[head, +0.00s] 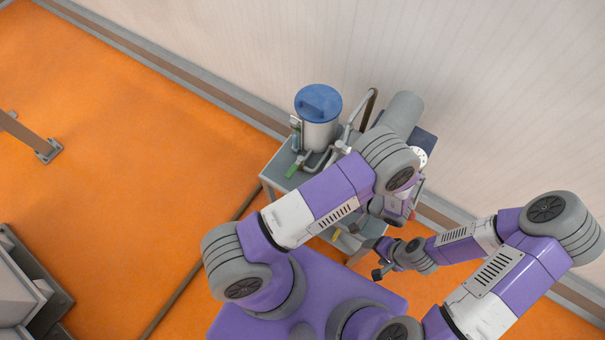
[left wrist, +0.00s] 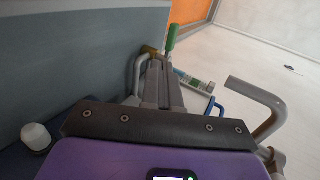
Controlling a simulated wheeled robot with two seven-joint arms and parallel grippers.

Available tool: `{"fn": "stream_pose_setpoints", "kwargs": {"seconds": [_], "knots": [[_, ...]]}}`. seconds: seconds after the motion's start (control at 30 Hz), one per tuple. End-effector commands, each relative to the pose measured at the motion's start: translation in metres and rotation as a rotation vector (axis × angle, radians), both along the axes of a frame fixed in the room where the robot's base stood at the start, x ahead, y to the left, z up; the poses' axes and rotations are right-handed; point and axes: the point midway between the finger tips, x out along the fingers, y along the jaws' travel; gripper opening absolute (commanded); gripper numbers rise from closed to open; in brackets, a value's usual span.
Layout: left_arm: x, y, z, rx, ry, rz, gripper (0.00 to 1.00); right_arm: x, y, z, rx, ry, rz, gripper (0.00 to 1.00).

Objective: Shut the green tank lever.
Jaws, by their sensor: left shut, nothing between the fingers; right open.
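A metal tank (head: 318,133) with a blue lid stands on a grey cart. My left gripper (left wrist: 158,78) is shut and empty, pointing toward the green lever; contact cannot be told. In the head view it is hidden by my left arm. My right gripper (head: 379,260) is open and empty, low beside the cart's right side.
The grey cart (head: 277,168) stands near the pale wall (head: 270,50). Bent pipes (head: 368,105) and a grey cylinder (head: 404,111) are right of the tank. A bent pipe (left wrist: 262,98) and a blue handle (left wrist: 215,106) are right of my left fingers.

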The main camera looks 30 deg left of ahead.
Motion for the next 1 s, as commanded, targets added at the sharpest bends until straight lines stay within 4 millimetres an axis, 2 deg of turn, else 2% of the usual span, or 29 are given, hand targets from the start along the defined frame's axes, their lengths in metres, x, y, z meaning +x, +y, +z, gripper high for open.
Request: {"fn": "stream_pose_setpoints", "kwargs": {"seconds": [0.27, 0.73, 0.9, 1.0], "knots": [[0.001, 0.009, -0.006, 0.0, -0.001, 0.0, 0.0, 0.0, 0.0, -0.003, 0.0, 0.0, 0.0, 0.69], [0.007, 0.09, -0.054, 0.0, -0.001, 0.002, 0.0, 0.0, 0.0, -0.029, 0.0, -0.001, 0.0, 0.69], [0.009, 0.114, -0.052, -0.001, -0.002, 0.0, 0.0, 0.0, 0.0, -0.034, 0.0, -0.001, 0.0, 0.69], [0.01, 0.122, -0.051, -0.002, -0.002, 0.0, 0.0, 0.0, 0.0, -0.036, 0.0, 0.0, 0.0, 0.69]]}}
